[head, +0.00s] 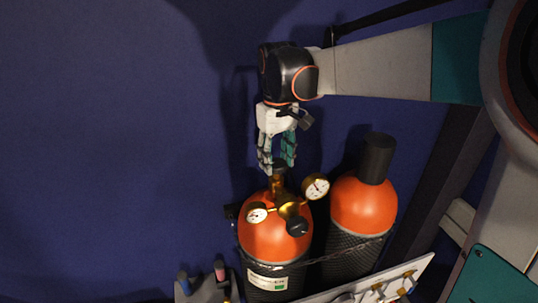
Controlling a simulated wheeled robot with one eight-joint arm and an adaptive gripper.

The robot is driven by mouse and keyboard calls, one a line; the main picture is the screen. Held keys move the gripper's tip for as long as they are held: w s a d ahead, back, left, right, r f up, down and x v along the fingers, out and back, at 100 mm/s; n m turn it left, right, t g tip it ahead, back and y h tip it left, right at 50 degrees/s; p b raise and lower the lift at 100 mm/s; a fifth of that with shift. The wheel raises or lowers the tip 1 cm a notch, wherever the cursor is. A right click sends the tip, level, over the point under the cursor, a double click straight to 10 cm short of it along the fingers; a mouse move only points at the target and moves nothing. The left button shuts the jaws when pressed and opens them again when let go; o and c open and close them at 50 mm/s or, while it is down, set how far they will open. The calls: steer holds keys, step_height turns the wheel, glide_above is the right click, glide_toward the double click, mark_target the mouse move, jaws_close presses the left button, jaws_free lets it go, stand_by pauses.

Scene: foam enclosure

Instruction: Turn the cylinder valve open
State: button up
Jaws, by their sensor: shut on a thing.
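Two orange-topped gas cylinders stand side by side at the lower middle of the head view. The left cylinder (262,242) carries a brass valve (277,185) with a dark top, and a regulator with two round gauges (316,187). My gripper (277,166) points down from above at the top of this valve. Its fingers are shut on the dark valve knob (279,170), which they partly hide. How far the knob is turned cannot be told.
The right cylinder (362,207) has a tall black cap (376,158). A dark strap (330,260) runs across both cylinders. A grey holder (206,291) with coloured items is at lower left, and a white panel with brass fittings (400,282) at lower right. The blue wall area at left is clear.

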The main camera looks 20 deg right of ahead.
mark_target(276, 162)
steer(key=n+b, duration=0.1)
steer(key=n, duration=0.2)
steer(key=shift+n, duration=0.3)
steer(key=shift+n+b, duration=0.3)
steer(key=shift+n, duration=1.5)
steer(key=o, duration=1.1)
steer(key=shift+c, duration=0.2)
step_height(276, 162, up, 12)
